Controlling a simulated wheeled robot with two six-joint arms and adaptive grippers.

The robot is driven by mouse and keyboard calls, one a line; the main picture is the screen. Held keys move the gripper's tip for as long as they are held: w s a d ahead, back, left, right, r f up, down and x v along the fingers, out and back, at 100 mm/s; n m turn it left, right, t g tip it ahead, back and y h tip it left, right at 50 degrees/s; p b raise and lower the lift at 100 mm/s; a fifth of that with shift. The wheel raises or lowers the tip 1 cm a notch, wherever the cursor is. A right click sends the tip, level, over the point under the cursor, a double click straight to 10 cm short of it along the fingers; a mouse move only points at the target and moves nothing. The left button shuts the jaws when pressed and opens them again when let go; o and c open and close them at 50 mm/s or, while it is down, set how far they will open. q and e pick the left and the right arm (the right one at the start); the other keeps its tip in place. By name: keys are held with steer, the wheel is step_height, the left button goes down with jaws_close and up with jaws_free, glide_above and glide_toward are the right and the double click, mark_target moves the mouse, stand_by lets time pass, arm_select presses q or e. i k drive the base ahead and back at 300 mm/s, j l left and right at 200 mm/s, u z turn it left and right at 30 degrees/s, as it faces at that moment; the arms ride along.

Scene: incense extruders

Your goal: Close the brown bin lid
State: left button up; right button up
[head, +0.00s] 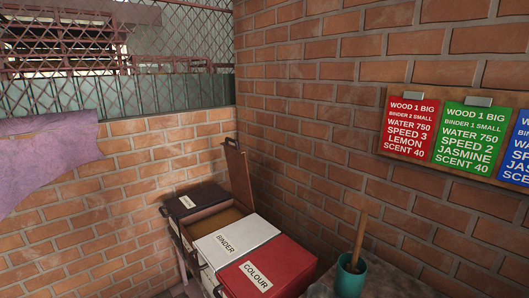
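The brown bin (213,220) stands open in a row of bins along the brick wall. Its brown lid (239,174) is raised and stands nearly upright on the right side, close to the wall. A small handle shows at the lid's top edge. The bin's inside looks brown; its contents cannot be made out. Neither of my grippers is in view.
A dark-lidded bin (195,196) stands behind the brown bin. The white BINDER bin (250,232) and the red COLOUR bin (285,265) stand in front, both shut. A teal pot (350,281) with a wooden stick is at the lower right. Recipe cards hang on the right wall.

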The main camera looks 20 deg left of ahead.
mark_target(236, 157)
steer(key=u, duration=1.05)
steer(key=z, duration=0.25)
steer(key=i+j+z, duration=0.1)
steer(key=z, duration=0.3)
steer(key=j+z, duration=0.35)
steer(key=i+j+z, duration=0.1)
steer(key=j+z, duration=0.15)
steer(key=z, duration=0.15)
steer(key=j+z, duration=0.25)
steer(key=z, duration=0.15)
